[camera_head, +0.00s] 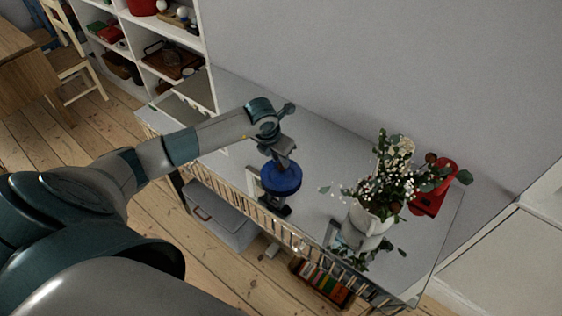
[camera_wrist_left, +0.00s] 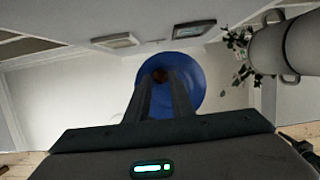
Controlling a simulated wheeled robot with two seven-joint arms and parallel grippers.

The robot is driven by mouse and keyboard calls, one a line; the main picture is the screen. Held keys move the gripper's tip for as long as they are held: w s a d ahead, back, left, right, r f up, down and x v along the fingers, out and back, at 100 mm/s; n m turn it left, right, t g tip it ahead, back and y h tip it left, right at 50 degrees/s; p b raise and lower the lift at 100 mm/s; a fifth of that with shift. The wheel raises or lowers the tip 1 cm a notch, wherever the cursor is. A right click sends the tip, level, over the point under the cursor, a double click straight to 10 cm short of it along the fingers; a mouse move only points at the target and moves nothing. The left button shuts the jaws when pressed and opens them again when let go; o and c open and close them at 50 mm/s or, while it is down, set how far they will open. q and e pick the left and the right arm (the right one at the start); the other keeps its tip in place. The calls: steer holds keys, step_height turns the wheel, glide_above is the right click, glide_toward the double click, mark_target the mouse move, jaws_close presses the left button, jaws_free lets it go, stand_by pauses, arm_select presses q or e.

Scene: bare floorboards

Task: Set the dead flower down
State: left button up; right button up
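A small dark reddish-brown thing, seemingly the dead flower (camera_wrist_left: 159,75), shows between my left fingertips in the left wrist view. I cannot make out its stem or petals. My left gripper (camera_head: 281,168) points down over a round blue dish (camera_head: 284,182) on the sideboard. Its two dark fingers (camera_wrist_left: 160,78) are close together and seem shut on the brown thing. The dish (camera_wrist_left: 195,80) lies behind the fingertips in the wrist view. I cannot tell whether the flower touches it. My right gripper is not in view.
A pale vase (camera_head: 365,222) with white blossoms and green leaves stands right of the dish. A red object (camera_head: 434,195) is behind it. Small frames lie on the glossy sideboard top (camera_head: 325,165). White shelves (camera_head: 190,75) stand at the back left.

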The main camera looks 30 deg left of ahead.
arm_select(q)
steer(key=b+v, duration=0.2)
steer(key=v, duration=0.7)
steer(key=shift+r, duration=0.35)
